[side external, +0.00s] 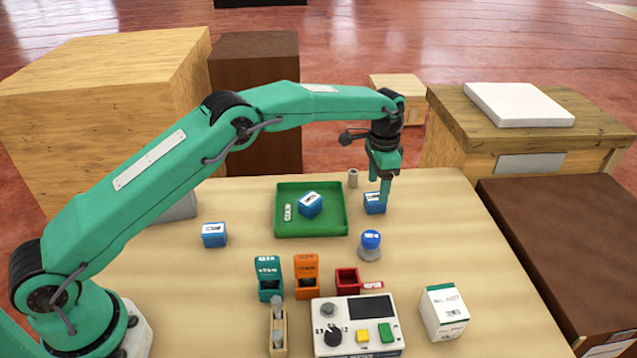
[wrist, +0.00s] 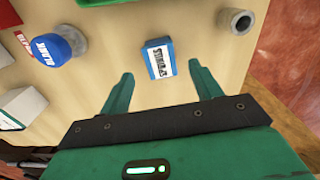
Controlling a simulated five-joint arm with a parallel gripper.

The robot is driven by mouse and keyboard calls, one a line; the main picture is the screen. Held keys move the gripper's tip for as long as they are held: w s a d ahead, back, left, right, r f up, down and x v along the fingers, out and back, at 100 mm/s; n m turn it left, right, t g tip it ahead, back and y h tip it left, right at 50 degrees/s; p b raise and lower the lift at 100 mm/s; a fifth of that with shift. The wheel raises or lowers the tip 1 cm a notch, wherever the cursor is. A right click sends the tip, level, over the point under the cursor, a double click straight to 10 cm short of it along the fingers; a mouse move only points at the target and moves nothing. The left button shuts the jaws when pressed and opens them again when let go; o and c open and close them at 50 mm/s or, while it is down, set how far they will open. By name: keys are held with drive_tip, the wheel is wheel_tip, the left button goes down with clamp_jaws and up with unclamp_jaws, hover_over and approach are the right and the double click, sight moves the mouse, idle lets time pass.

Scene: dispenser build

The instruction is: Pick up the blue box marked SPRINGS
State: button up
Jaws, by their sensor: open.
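Three small blue boxes with white labels show in the side view. One box (side external: 375,203) stands on the table right of the green tray, one box (side external: 310,204) sits in the tray, and one box (side external: 214,235) stands left of the tray. My gripper (side external: 379,192) is open just above the right-hand box, its fingers partly covering it. In the wrist view that box (wrist: 159,60) lies ahead of and between the open fingertips (wrist: 160,76), with no contact visible. Its label is turned and too blurred to read surely as SPRINGS.
The green tray (side external: 283,228) holds a white-marked piece too. A grey cylinder (side external: 353,177) stands behind the right-hand box and a blue-topped container (side external: 370,245) in front. Teal (side external: 269,280), orange (side external: 307,277) and red (side external: 347,281) bins and a control box (side external: 355,325) stand nearer.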

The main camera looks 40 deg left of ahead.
sight(374, 197)
drive_tip(key=shift+f, duration=0.1)
drive_tip(key=shift+s+a+f, duration=0.1)
drive_tip(key=shift+f, duration=1.15)
drive_tip(key=shift+s+a+f, duration=0.1)
drive_tip(key=shift+f, duration=1.15)
drive_tip(key=shift+c, duration=0.2)
drive_tip(key=c, duration=1.1)
